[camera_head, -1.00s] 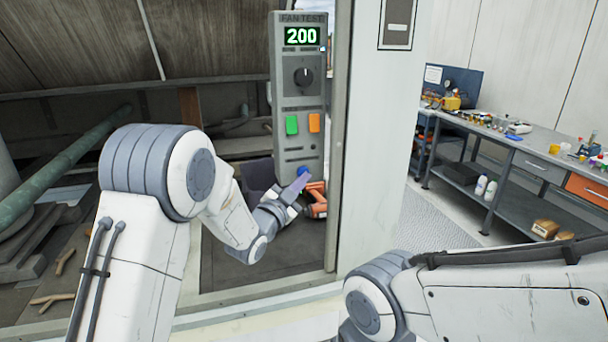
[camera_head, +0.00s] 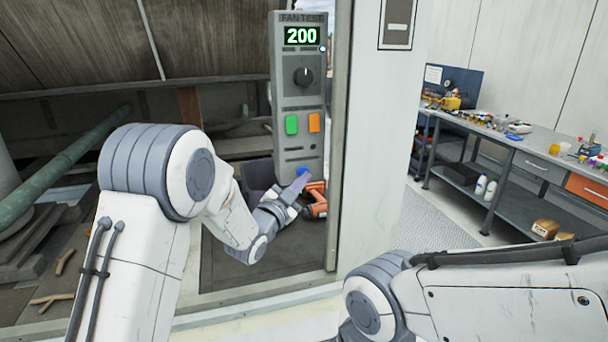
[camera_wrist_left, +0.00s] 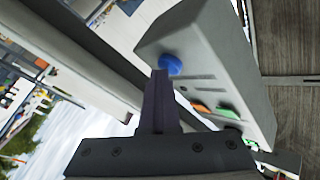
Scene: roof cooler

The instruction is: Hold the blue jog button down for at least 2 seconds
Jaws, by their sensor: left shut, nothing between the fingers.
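The grey fan test panel (camera_head: 298,88) stands upright with its display lit at 200. The blue jog button (camera_head: 302,171) is at its bottom, and it also shows in the left wrist view (camera_wrist_left: 170,65). My left gripper (camera_head: 300,184) is shut and empty. Its fingertips are right at the button in the head view; in the left wrist view the shut fingers (camera_wrist_left: 158,80) point at the button's lower edge. I cannot tell whether they touch it or whether it is pressed in. My right gripper is out of view; only part of its arm shows.
Green (camera_head: 292,124) and orange (camera_head: 314,122) buttons and a dark knob (camera_head: 303,76) sit above on the panel. An orange power tool (camera_head: 316,200) lies just behind my left gripper. A white post (camera_head: 375,140) stands right of the panel, and a workbench (camera_head: 520,150) beyond.

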